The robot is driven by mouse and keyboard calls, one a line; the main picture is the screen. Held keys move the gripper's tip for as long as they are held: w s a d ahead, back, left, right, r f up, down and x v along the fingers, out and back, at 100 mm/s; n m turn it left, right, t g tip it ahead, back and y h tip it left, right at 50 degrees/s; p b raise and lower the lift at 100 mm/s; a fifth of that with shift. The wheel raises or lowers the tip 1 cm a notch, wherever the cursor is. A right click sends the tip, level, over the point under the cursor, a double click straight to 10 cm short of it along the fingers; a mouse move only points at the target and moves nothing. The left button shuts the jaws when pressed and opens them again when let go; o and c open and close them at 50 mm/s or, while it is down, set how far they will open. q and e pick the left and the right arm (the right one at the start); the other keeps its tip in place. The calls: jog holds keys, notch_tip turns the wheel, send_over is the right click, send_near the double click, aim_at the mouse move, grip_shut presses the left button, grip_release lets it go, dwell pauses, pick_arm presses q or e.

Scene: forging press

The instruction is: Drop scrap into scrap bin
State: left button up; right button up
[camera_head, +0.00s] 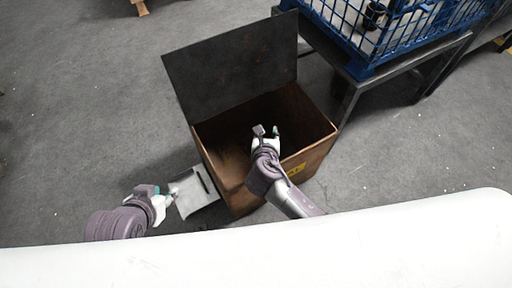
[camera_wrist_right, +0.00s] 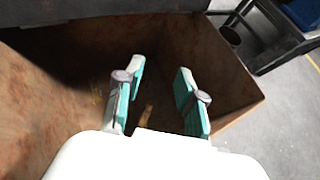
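The scrap bin (camera_head: 310,150) is an open rust-brown box with its dark lid (camera_head: 235,65) raised on the far-left side. My right gripper (camera_head: 265,131) is over the bin opening. The right wrist view shows its teal-padded fingers (camera_wrist_right: 158,95) apart, with nothing between them, and the bin's rusty inner wall (camera_wrist_right: 35,110) around them. A small yellowish patch (camera_wrist_right: 147,114) shows low in the bin; I cannot tell if it is scrap. My left gripper (camera_head: 168,194) is left of the bin, at the edge of a grey plate-like piece (camera_head: 194,202) with a dark slot. Whether it grips it is unclear.
A blue wire crate (camera_head: 362,62) stands on a dark metal table (camera_head: 352,90) behind and right of the bin. A dark cylindrical object (camera_head: 374,14) is in the crate. The grey floor (camera_head: 80,110) left of the bin is mostly clear.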

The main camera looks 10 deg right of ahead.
jog(key=v, duration=0.6)
jog(key=shift+r, duration=0.1)
